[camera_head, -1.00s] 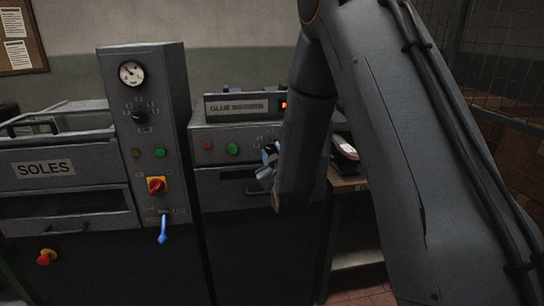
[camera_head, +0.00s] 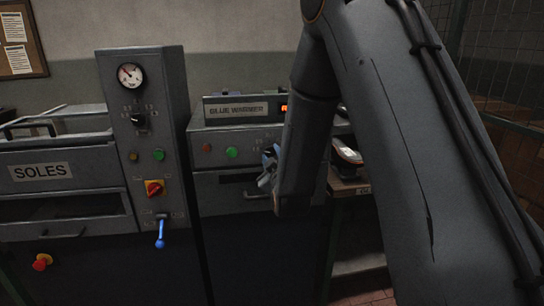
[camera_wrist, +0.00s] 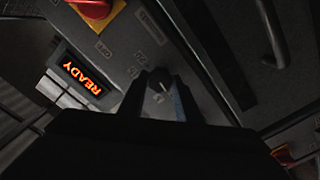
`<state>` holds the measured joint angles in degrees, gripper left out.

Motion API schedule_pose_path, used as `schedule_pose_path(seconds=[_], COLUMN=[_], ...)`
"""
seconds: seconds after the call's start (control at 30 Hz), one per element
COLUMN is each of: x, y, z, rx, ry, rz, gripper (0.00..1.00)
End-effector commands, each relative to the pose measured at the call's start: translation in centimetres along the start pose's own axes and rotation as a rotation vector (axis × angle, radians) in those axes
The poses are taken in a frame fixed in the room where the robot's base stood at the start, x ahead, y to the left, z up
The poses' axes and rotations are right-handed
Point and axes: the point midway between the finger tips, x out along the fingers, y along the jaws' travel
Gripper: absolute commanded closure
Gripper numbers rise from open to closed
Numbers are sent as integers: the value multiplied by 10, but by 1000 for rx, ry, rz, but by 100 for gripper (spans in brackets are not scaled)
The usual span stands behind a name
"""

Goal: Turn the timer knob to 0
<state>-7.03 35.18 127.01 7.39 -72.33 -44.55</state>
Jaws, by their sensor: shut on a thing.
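My gripper (camera_head: 268,164) is at the front panel of the glue warmer (camera_head: 216,138), at its right end, partly hidden by my arm. In the wrist view its dark fingers (camera_wrist: 161,86) are shut on a small dark knob (camera_wrist: 158,91) with a light pointer mark.
An orange display (camera_wrist: 82,76) reads READY in the wrist view. A red switch on a yellow plate (camera_wrist: 98,7) is near it. The column carries a red-yellow switch (camera_head: 154,188) and a blue lever (camera_head: 160,234).

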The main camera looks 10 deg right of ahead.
Motion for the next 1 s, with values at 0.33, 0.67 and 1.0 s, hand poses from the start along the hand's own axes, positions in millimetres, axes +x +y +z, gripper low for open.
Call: schedule_pose_path(seconds=[0.33, 0.67, 1.0], x=[0, -29, -74], y=[0, -1, 0], z=[0, 0, 0], rx=[0, 0, 0], ry=[0, 1, 1], rz=[0, -1, 0], gripper=[51, 51, 51])
